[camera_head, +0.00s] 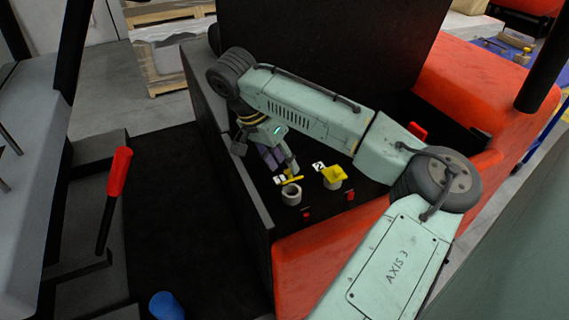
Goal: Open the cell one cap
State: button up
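Two short pale cylinders stand in the black bay of the red nosecone. The left one, cell one (291,197), is beside a small white label and shows its round top rim. A yellow piece, seemingly its cap (292,178), sits at its back edge, tilted away from the rim. Cell two (332,184) is at the right by a label reading 2, with a yellow cap (336,172) on top. My gripper (283,168) points down just behind cell one, its fingertip close to or touching the yellow piece. Whether its fingers are apart is too small to tell.
Small red tabs (306,216) lie in front of the cells. The bay's dark wall (235,180) rises at the left and a tall black panel (330,40) stands behind. A red-handled lever (119,172) and a blue cylinder (166,306) are further left.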

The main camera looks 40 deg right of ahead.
jog(key=v, duration=1)
jog(key=shift+r, duration=0.25)
jog(key=shift+a+f, duration=0.1)
jog(key=shift+a, duration=0.05)
